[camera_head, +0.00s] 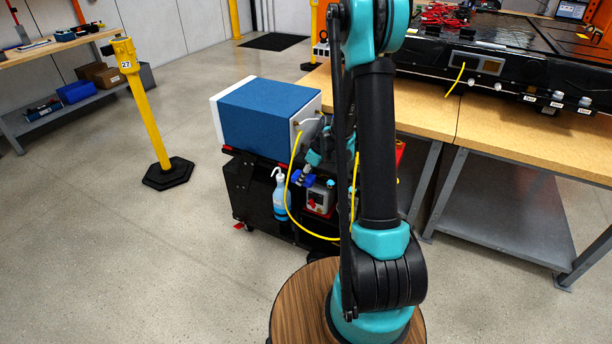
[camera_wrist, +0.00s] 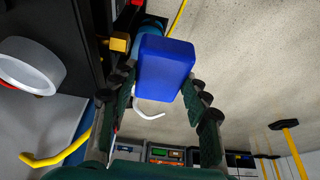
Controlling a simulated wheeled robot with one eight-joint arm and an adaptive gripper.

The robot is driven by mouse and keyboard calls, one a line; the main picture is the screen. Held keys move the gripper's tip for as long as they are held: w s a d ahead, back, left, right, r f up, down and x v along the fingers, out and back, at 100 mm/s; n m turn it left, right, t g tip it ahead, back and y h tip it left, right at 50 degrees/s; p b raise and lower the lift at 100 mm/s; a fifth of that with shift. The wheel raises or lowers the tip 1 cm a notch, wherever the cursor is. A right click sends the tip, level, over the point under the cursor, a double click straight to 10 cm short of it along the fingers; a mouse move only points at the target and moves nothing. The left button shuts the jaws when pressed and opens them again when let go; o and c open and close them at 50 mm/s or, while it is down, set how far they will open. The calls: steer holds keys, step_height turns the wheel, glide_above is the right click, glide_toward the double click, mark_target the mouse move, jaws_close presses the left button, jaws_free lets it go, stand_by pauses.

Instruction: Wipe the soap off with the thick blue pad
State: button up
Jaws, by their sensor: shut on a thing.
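The thick blue pad (camera_wrist: 165,68) is between the two dark fingers of my gripper (camera_wrist: 161,86) in the wrist view. My gripper is shut on it and the pad sticks out past the fingertips. In the head view a small blue block (camera_head: 303,178), which looks like the same pad, shows at the right side of the black cart (camera_head: 253,195), beside my arm. I cannot make out any soap in either view. My arm hides part of the cart's right side.
A large blue and white box (camera_head: 262,112) stands on the cart. A workbench (camera_head: 500,135) stands right. A yellow post (camera_head: 149,115) stands left, with open floor between.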

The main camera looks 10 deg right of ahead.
steer(key=shift+s+a+r, duration=0.2)
steer(key=shift+s+r, duration=0.05)
steer(key=shift+r, duration=0.45)
steer(key=shift+s+a+r, duration=0.2)
steer(key=shift+s+r, duration=0.1)
steer(key=shift+r, duration=0.35)
steer(key=shift+s+a+r, duration=0.2)
steer(key=shift+s+r, duration=0.05)
steer(key=shift+r, duration=0.45)
